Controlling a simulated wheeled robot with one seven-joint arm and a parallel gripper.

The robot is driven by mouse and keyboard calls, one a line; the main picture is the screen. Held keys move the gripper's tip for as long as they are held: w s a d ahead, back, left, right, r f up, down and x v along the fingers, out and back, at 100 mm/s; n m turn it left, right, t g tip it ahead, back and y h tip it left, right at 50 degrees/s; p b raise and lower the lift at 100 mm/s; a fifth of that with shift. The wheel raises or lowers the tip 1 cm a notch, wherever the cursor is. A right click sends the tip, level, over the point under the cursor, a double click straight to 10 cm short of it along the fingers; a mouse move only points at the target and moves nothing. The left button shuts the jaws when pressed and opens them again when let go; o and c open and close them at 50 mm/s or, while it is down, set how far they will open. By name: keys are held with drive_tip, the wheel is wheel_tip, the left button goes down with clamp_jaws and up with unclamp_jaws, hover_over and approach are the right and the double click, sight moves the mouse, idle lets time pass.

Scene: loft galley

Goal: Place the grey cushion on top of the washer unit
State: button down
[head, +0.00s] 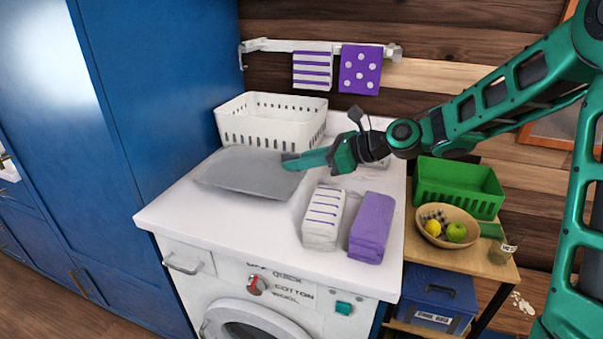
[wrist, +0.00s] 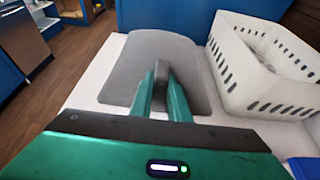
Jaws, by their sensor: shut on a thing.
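The grey cushion (head: 248,175) is over the left part of the white top of the washer unit (head: 262,247), lying nearly flat. I cannot tell whether its underside touches the top. My gripper (head: 291,161) is shut on the cushion's right edge. In the wrist view the cushion (wrist: 150,62) spreads out ahead of my gripper (wrist: 162,85), with a pinched fold of it between the fingers. The washer's white top (wrist: 84,92) shows beside the cushion.
A white perforated basket (head: 262,124) stands behind the cushion, close to it. A striped folded towel (head: 323,217) and a purple one (head: 371,228) lie on the right of the top. A tall blue cabinet (head: 150,90) stands left. A green crate (head: 458,188) is on a side table.

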sight(298, 172)
wheel_tip(298, 172, down, 3)
drive_tip(key=shift+f, duration=0.1)
drive_tip(key=c, duration=1.7)
unclamp_jaws()
drive_tip(key=v, duration=1.1)
drive_tip(key=shift+s+d+r, duration=0.1)
drive_tip(key=shift+d+r, duration=0.15)
drive_tip(key=shift+s+d+r, duration=0.1)
drive_tip(key=shift+d, duration=0.1)
drive_tip(key=shift+s, duration=0.15)
